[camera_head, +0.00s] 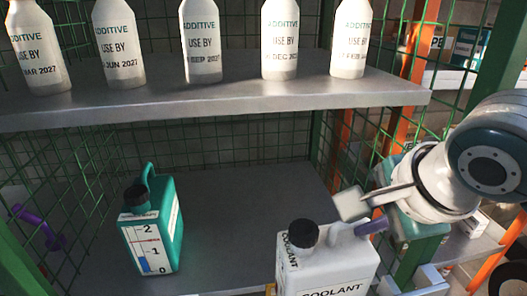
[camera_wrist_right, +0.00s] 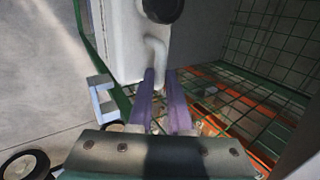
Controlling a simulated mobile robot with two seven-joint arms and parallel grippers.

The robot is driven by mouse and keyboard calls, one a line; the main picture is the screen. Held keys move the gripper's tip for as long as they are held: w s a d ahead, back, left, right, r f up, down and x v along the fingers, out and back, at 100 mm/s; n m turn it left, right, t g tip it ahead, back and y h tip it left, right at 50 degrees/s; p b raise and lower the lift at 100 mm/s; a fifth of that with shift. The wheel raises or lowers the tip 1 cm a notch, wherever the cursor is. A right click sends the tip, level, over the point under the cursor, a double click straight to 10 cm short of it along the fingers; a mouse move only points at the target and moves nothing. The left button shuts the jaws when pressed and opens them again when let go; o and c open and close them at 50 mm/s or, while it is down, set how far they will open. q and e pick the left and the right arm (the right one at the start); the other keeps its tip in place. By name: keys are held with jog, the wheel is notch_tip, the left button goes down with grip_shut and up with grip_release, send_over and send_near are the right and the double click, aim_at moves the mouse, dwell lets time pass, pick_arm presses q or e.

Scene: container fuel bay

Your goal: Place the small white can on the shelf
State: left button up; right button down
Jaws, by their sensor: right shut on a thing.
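The white can (camera_head: 325,272), labelled COOLANT and with a black cap, is at the bottom of the head view, its lower part cut off. In the wrist view, its white body (camera_wrist_right: 122,40) and curved handle show ahead of the fingers. My right gripper (camera_head: 370,226) has its purple fingers (camera_wrist_right: 163,92) closed on the can's handle. The can looks upright, in front of the lower shelf (camera_head: 240,215); whether its base touches anything is hidden. My left gripper is not in view.
A teal can (camera_head: 165,235) with a black cap stands on the lower shelf at left. Several white additive bottles (camera_head: 202,45) line the upper shelf (camera_head: 220,97). Green mesh (camera_head: 60,150) closes the left side and back. The lower shelf's middle is clear.

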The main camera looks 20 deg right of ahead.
jog(key=w+d+p, duration=0.1)
jog(key=w+d, duration=0.4)
jog(key=w, duration=0.5)
jog(key=shift+w+d+f, duration=0.15)
jog(key=shift+d, duration=0.2)
jog(key=shift+f, duration=0.1)
jog(key=c, duration=0.8)
grip_release()
jog(key=shift+f, duration=0.1)
jog(key=shift+c, duration=0.2)
